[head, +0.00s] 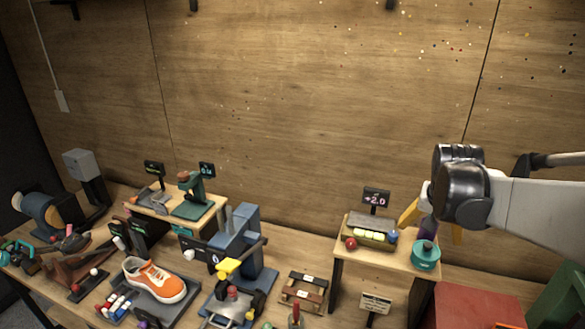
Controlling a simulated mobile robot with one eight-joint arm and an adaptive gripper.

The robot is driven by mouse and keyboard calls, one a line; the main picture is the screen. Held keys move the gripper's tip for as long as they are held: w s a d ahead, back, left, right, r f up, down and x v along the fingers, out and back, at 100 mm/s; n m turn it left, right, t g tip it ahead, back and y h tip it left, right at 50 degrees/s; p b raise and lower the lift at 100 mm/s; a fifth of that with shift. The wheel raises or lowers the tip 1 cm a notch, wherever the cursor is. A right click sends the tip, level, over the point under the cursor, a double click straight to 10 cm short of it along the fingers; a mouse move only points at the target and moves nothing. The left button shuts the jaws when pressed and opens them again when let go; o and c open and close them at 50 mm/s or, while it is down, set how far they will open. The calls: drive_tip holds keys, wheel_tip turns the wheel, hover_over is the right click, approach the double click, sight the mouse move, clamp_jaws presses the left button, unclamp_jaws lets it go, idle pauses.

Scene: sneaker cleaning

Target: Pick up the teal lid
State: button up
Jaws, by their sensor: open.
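The teal lid (426,257) is round with a small dark knob on top. It sits at the right end of a small raised wooden stand (392,257) on the right in the head view. My gripper (432,222) comes in from the right, with yellow fingers spread apart. It is open, just above and behind the lid in the picture. A purple item (428,229) shows between the fingers, above the lid. I cannot tell whether the gripper touches it.
A tray with yellow-green pieces (370,235), a red ball (351,243) and a "+2.0" sign (376,197) share the stand. A red box (478,305) is at lower right. An orange sneaker (155,281) and several tools crowd the left bench. The wall rises behind.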

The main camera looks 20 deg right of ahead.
sight(428, 246)
drive_tip(key=d+f, duration=0.2)
drive_tip(key=f, duration=0.1)
drive_tip(key=w+d+f, duration=0.1)
drive_tip(key=shift+w+f+b, duration=0.1)
drive_tip(key=shift+f+b, duration=0.2)
drive_tip(key=shift+f, duration=0.1)
drive_tip(key=x, duration=0.5)
drive_tip(key=shift+f, duration=0.2)
drive_tip(key=shift+r, duration=0.1)
drive_tip(key=c, duration=1.1)
